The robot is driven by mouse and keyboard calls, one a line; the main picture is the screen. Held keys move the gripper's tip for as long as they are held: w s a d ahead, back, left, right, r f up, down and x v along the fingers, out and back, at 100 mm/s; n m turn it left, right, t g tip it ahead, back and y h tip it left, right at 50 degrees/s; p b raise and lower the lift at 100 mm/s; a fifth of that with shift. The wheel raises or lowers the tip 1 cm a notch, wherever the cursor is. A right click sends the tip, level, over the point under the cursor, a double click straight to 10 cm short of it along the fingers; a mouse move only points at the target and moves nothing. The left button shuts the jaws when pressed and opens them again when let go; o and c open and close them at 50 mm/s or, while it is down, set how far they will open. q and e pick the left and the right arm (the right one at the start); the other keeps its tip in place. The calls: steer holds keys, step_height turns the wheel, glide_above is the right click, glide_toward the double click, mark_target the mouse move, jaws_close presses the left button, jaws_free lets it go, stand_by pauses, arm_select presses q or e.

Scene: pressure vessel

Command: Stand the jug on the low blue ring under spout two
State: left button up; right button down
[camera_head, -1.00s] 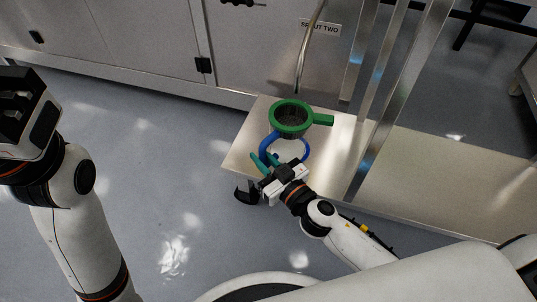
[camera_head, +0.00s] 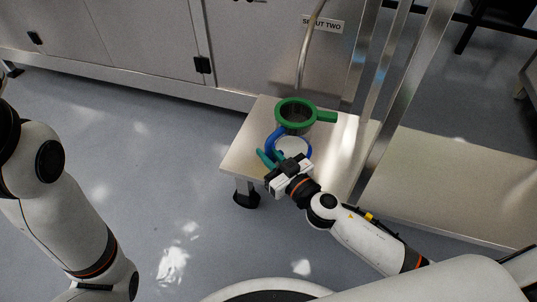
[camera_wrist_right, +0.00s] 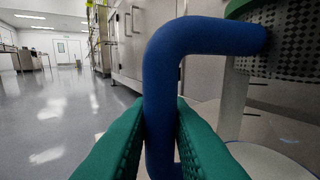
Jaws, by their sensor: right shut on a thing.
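The jug (camera_head: 296,125) appears to have a green rim, a dark dotted body and a bent blue handle (camera_wrist_right: 190,45). It is over the steel bench, below the spout (camera_head: 304,55). The low blue ring (camera_head: 310,151), around a pale disc, shows just in front of it; its edge also shows low in the right wrist view (camera_wrist_right: 275,150). My right gripper (camera_head: 270,158) is shut on the blue handle, with green fingers on both sides of it (camera_wrist_right: 160,135). I cannot tell what the jug's base touches. My left gripper is outside the picture.
The steel bench (camera_head: 243,155) stands in front of grey cabinets (camera_head: 150,45). The "SPOUT TWO" label (camera_head: 323,24) is behind the spout. Upright metal posts (camera_head: 400,95) rise right of the jug. The floor to the left is clear.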

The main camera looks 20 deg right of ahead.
steer(key=shift+f, duration=0.2)
steer(key=c, duration=1.3)
jaws_free()
steer(key=shift+c, duration=0.2)
steer(key=shift+r, duration=0.1)
steer(key=shift+r, duration=0.15)
steer(key=shift+s+d, duration=0.15)
steer(key=shift+s, duration=0.2)
steer(key=v, duration=1.1)
